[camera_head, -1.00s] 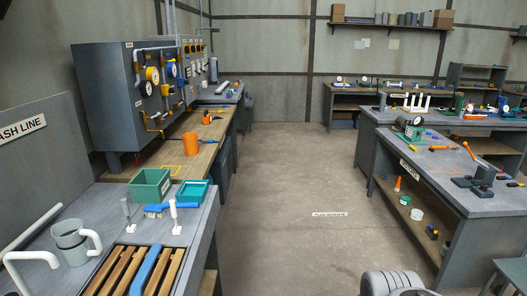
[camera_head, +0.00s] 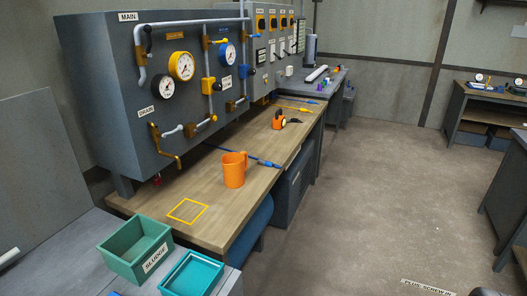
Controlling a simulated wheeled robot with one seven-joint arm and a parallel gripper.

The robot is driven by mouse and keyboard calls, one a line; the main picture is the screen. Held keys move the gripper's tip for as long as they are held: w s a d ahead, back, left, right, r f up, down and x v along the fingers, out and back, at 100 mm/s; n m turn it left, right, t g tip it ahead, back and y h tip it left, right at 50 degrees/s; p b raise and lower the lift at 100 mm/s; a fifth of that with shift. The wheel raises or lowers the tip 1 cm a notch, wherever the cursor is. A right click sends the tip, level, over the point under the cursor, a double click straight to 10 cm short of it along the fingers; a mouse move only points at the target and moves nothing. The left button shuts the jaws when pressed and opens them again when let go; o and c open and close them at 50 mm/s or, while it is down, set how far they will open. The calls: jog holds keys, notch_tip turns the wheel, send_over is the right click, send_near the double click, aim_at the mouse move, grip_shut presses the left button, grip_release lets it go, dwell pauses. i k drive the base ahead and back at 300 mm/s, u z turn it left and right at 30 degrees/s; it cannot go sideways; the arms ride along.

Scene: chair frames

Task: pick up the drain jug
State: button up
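An orange jug with a handle (camera_head: 234,170) stands upright on the wooden workbench (camera_head: 208,222), in front of the grey panel cabinet. I take it for the drain jug. Its handle is at the upper right side. A yellow square outline (camera_head: 188,211) is marked on the bench to the left and nearer me, with nothing on it. A brass drain pipe (camera_head: 166,152) bends down from the cabinet beside the DRAIN label (camera_head: 147,111).
A green bin (camera_head: 136,248) and a teal tray (camera_head: 190,273) sit on the nearer grey bench. A blue rod (camera_head: 243,154) lies behind the jug, and an orange-and-black tool (camera_head: 279,119) stands farther back. The floor (camera_head: 370,200) to the right is open.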

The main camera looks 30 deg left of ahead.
aim_at(235, 165)
jog(key=i, duration=1.65)
jog(key=u, duration=4.05)
jog(key=i, duration=0.5)
jog(key=z, duration=0.05)
